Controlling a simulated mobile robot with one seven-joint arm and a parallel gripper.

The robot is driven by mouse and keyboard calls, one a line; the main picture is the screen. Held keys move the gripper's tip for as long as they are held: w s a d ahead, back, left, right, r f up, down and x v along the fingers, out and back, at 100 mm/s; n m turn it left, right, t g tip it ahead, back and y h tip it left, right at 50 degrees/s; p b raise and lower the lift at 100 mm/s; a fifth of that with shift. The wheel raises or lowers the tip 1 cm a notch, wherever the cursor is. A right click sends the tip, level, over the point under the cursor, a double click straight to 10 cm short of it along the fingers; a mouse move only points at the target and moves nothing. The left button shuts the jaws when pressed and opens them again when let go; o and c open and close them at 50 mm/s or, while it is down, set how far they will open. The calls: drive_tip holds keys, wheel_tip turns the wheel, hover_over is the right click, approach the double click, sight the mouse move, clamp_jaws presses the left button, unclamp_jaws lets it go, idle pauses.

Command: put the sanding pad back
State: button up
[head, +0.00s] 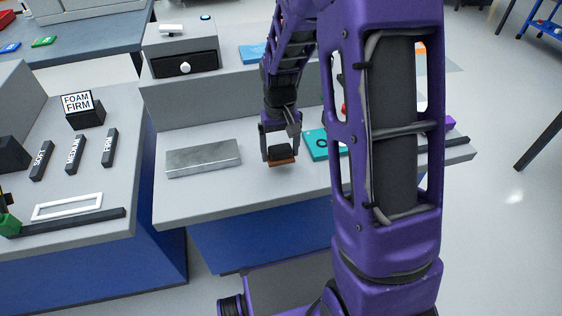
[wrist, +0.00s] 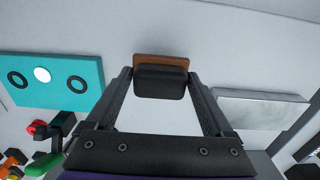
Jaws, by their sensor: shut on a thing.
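The sanding pad (wrist: 160,84) is a dark block with a brown base (wrist: 161,60). My gripper (wrist: 160,80) is shut on the dark block, with a finger on either side. In the head view the brown bottom of the pad (head: 283,161) shows under my gripper (head: 281,148), over the middle of the grey bench. I cannot tell whether the pad touches the bench top. No marked place for the pad can be made out with certainty.
A grey metal slab (head: 203,158) lies left of my gripper. A teal plate (wrist: 55,80) with two black rings and a white disc is on the other side, partly hidden by my arm in the head view. A drawer box (head: 184,58) stands behind. A side bench (head: 100,235) holds labelled dark blocks.

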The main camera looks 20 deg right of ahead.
sight(280, 161)
drive_tip(key=shift+f+b, duration=0.3)
drive_tip(key=shift+f, duration=1.65)
drive_tip(key=shift+f, duration=0.2)
drive_tip(key=o, duration=1.2)
wheel_tip(280, 161, up, 12)
drive_tip(key=shift+r+p, duration=0.2)
drive_tip(key=shift+p, duration=0.8)
